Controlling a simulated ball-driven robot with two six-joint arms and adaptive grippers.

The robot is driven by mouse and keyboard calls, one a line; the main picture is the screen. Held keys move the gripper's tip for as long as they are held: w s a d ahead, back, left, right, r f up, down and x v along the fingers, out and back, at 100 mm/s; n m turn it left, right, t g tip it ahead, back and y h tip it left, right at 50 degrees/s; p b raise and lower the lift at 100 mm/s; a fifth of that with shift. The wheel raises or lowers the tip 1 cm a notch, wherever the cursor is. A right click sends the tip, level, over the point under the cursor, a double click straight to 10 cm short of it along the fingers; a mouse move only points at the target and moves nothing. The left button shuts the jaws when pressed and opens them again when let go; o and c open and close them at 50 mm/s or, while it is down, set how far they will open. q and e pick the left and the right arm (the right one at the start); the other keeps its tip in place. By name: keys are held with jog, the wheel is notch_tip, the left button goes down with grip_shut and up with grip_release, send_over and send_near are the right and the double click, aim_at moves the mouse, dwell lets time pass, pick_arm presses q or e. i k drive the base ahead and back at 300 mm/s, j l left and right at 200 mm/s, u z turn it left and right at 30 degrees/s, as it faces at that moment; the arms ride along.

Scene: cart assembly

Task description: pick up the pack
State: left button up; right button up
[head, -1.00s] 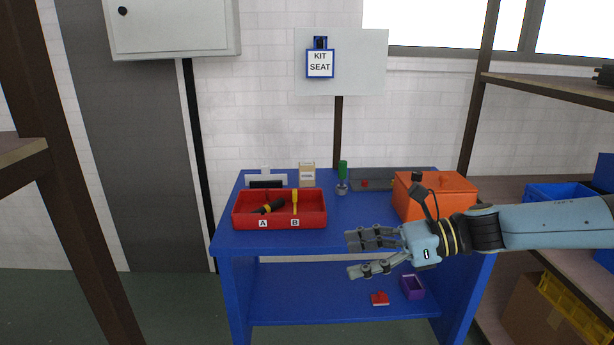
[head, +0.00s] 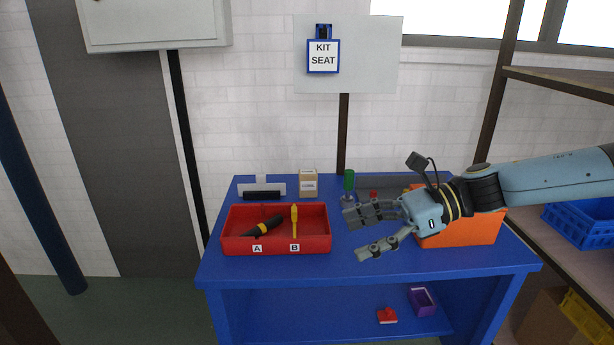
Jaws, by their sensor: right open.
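No object is clearly marked as the pack. A small tan carton (head: 308,184) with a label stands at the back of the blue table, and a black block (head: 262,195) lies at a white holder to its left; I cannot tell whether either is the pack. My right gripper (head: 355,233) reaches in from the right over the table, fingers apart and empty, pointing left. It is to the right of the red tray and hides part of the orange box (head: 460,232). My left gripper is not in view.
The red tray (head: 276,246) holds a black-and-yellow tool (head: 262,228) and a yellow screwdriver (head: 295,220). A green-topped item (head: 349,180) stands behind my gripper. The lower shelf holds a red piece (head: 387,315) and a purple bin (head: 423,301).

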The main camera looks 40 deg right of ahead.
aim_at(308, 178)
jog(key=i+l, duration=0.6)
jog(key=l, duration=0.15)
jog(key=i+l, duration=0.55)
jog(key=l, duration=0.15)
